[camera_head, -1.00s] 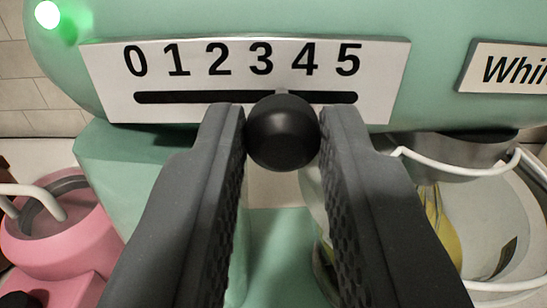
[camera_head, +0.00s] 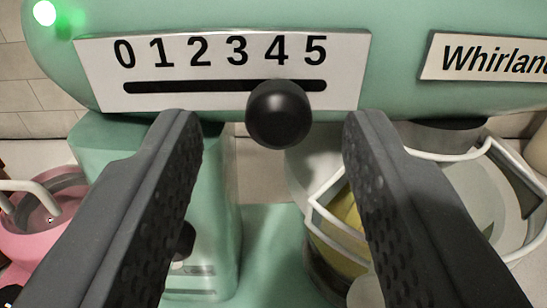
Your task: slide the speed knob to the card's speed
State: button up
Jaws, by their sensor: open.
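The round black speed knob (camera_head: 279,114) sticks out below a dark horizontal slot on a white scale plate (camera_head: 110,95) marked 0 to 5. In the picture it sits just under the 4. The slot behind the knob is partly hidden. My gripper (camera_head: 275,118) is wide open, with one finger on each side of the knob and a clear gap on both sides. No speed card is in view.
The plate is on a mint green mixer (camera_head: 400,20) with a lit green lamp (camera_head: 44,13) and a partly cut-off name plate (camera_head: 490,58). A glass bowl with white wire guard (camera_head: 325,215) is lower right. A pink mixer (camera_head: 50,240) is lower left.

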jog(key=s+d, duration=0.1)
jog(key=s, duration=1.1)
jog(key=shift+s+b, duration=0.2)
jog(key=shift+b, duration=0.1)
jog(key=s+d+r+g, duration=0.1)
jog(key=d+r, duration=0.2)
jog(key=r, duration=0.3)
jog(key=s+d+r+m, duration=0.1)
jog(key=d+r, duration=0.2)
jog(key=r, duration=0.3)
jog(key=s+d+r+g, duration=0.1)
jog(key=d+r, duration=0.1)
jog(key=r, duration=0.4)
jog(key=s+d+r+h, duration=0.1)
jog(key=s+d+r, duration=0.7)
jog(key=d+r, duration=0.2)
jog(key=shift+s+d+r+g+h, duration=0.2)
jog(key=shift+s+d+g+h, duration=0.15)
jog(key=shift+d, duration=0.2)
